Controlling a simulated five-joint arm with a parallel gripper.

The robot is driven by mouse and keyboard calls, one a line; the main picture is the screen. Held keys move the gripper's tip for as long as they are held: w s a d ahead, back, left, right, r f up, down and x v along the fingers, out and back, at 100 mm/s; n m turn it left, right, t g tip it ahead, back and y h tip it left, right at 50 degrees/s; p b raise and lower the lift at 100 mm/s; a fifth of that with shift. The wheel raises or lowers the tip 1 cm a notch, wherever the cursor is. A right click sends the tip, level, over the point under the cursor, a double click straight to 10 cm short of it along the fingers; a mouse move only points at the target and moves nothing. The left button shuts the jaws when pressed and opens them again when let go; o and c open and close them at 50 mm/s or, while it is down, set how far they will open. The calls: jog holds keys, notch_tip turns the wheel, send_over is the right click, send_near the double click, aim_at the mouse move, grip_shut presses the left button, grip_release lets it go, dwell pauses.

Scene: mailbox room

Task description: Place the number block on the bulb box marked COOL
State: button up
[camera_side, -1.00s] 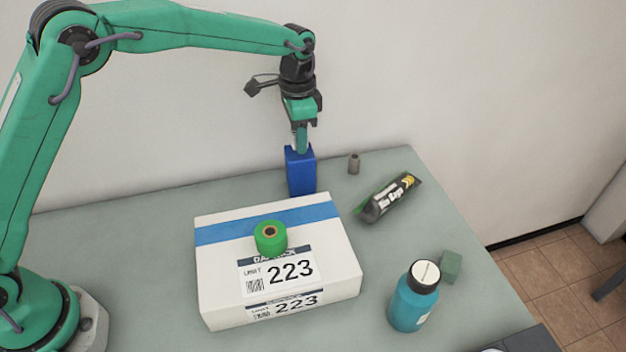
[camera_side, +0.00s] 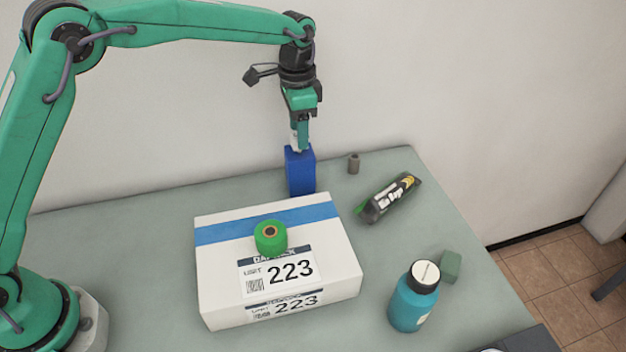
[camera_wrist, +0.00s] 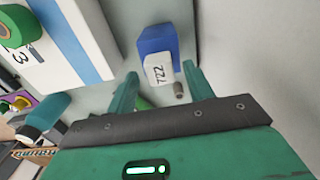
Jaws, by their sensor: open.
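A tall blue box (camera_side: 301,172) stands upright behind the white carton, by the wall; I cannot read a COOL mark on it. A small white block (camera_wrist: 158,69) with dark digits, looking like 722, shows against the blue box (camera_wrist: 157,40) in the wrist view. In the side view only a pale bit of the block (camera_side: 295,141) shows at the box top, mostly hidden by a finger. My gripper (camera_side: 301,147) points down just above the box. In the wrist view my gripper (camera_wrist: 160,80) has its fingers apart, one each side of the block.
A white carton (camera_side: 220,285) marked 223 carries a green tape roll (camera_side: 271,237). A small grey cylinder (camera_side: 354,163) and a dark pack (camera_side: 390,198) lie right of the blue box. A teal bottle (camera_side: 408,305) and green cube (camera_side: 450,267) stand front right.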

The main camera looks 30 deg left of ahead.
aim_at(294, 135)
notch_tip(294, 135, up, 10)
dwell(0.5)
dwell(0.5)
jog(key=s+a+r+n+t, duration=0.1)
jog(key=s+a+r+n, duration=0.1)
jog(key=s+a+r, duration=0.4)
jog(key=s+a+r+n+t, duration=0.1)
jog(key=s+a+n+t, duration=0.1)
jog(key=s+a, duration=0.45)
jog(key=s+a+f+n+t, duration=0.1)
jog(key=s+a+f+n, duration=0.1)
jog(key=s, duration=0.7)
jog(key=s+a+f+n+t, duration=0.1)
jog(key=s+a+f+n, duration=0.1)
jog(key=s, duration=0.8)
notch_tip(294, 135, down, 3)
jog(key=shift+a+r+n+t, duration=0.1)
jog(key=shift+a+n+t, duration=0.2)
jog(key=shift+n, duration=0.2)
